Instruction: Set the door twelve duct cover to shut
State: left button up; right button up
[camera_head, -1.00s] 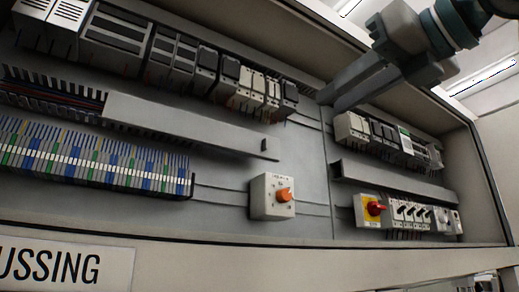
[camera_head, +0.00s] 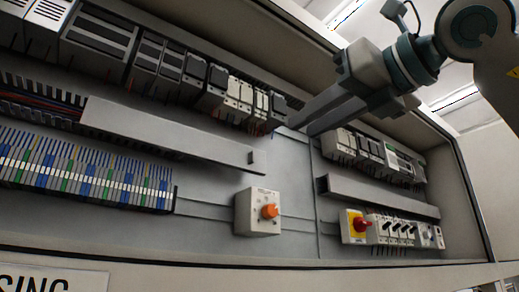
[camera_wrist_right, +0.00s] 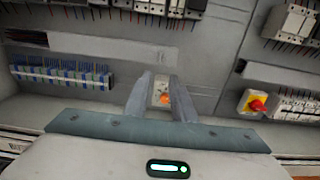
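A long grey duct cover (camera_head: 165,135) lies over the slotted wiring duct (camera_head: 40,98) on the cabinet's back panel. It leaves the duct's left part open, with wires showing. A small dark tab (camera_head: 250,157) stands near the cover's right end. The cover also shows at upper left in the right wrist view (camera_wrist_right: 100,46). I see no door twelve marking. My right gripper (camera_head: 296,130) is open and empty, right of and above the cover's right end in the head view, apart from it. Its two fingers (camera_wrist_right: 160,78) show a gap between them. My left gripper is out of view.
A switch box with an orange knob (camera_head: 270,211) is below the cover's right end. A red rotary switch (camera_head: 362,225) and breakers (camera_head: 390,230) sit lower right, under another grey duct (camera_head: 385,195). Terminal blocks (camera_head: 80,170) are below left. The cabinet's front edge (camera_head: 330,272) runs below.

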aim_at(254, 157)
jog(key=p+x, duration=0.6)
jog(key=x, duration=0.7)
jog(key=shift+w+a+r+p, duration=0.1)
jog(key=shift+w+a+p, duration=0.15)
jog(key=shift+w+p, duration=0.1)
jog(key=shift+w+a, duration=0.3)
jog(key=shift+w, duration=0.15)
jog(key=shift+c, duration=0.2)
grip_shut()
